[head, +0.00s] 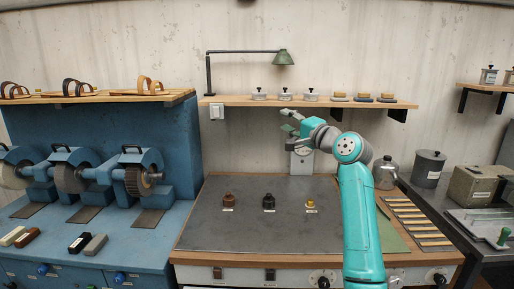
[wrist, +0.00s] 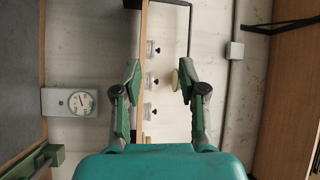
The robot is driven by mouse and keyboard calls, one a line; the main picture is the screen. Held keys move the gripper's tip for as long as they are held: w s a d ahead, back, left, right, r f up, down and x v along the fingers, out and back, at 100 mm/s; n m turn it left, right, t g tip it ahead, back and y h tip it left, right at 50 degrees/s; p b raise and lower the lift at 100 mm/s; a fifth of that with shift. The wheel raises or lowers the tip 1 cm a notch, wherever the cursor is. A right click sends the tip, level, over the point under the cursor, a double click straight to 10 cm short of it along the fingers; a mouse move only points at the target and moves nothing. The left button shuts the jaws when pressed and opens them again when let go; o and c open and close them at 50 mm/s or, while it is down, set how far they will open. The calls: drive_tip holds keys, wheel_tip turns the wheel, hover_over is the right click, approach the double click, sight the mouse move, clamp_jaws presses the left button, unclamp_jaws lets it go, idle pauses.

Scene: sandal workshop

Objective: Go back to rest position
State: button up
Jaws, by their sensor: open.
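My gripper (head: 290,122) is raised above the back of the grey-topped bench (head: 230,232), just below the front edge of the wall shelf. In the wrist view my gripper (wrist: 158,92) has its two green fingers wide apart, with nothing between them but the view of the shelf and wall behind. My teal arm rises from the right front of the bench and bends left at its upper joint.
The wall shelf (head: 230,101) holds several lidded tins and brushes beside a green lamp (head: 284,57). A brown, a black and a yellow item stand on the bench. A blue grinding machine (head: 190,150) is left; a kettle (head: 385,175) is right.

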drive_tip(key=s+d+f+h, duration=0.1)
drive_tip(key=s+f, duration=0.4)
drive_tip(key=f, duration=0.8)
drive_tip(key=s+d+f+h, duration=0.2)
drive_tip(key=s+f, duration=0.3)
drive_tip(key=f, duration=0.8)
drive_tip(key=s+d+f+t+h, duration=0.1)
drive_tip(key=s+f, duration=0.4)
drive_tip(key=f, duration=0.8)
drive_tip(key=shift+s+d+m+h, duration=0.15)
drive_tip(key=shift+d+m+h, duration=0.25)
drive_tip(key=shift+h, duration=0.8)
drive_tip(key=s+d+f+n+h, duration=0.1)
drive_tip(key=s+d+f+h, duration=0.1)
drive_tip(key=s+f, duration=0.75)
drive_tip(key=s+d+f+n+h, duration=0.15)
drive_tip(key=s+f, duration=0.35)
drive_tip(key=s, duration=1)
drive_tip(key=s+d+r+n+g, duration=0.15)
drive_tip(key=s+n, duration=0.25)
drive_tip(key=s, duration=2)
drive_tip(key=s+r+n, duration=0.3)
drive_tip(key=s+r, duration=0.4)
drive_tip(key=s, duration=0.2)
drive_tip(key=shift+s+a+r+h, duration=0.25)
drive_tip(key=shift+a+r+h, duration=0.05)
drive_tip(key=shift+r+h, duration=0.15)
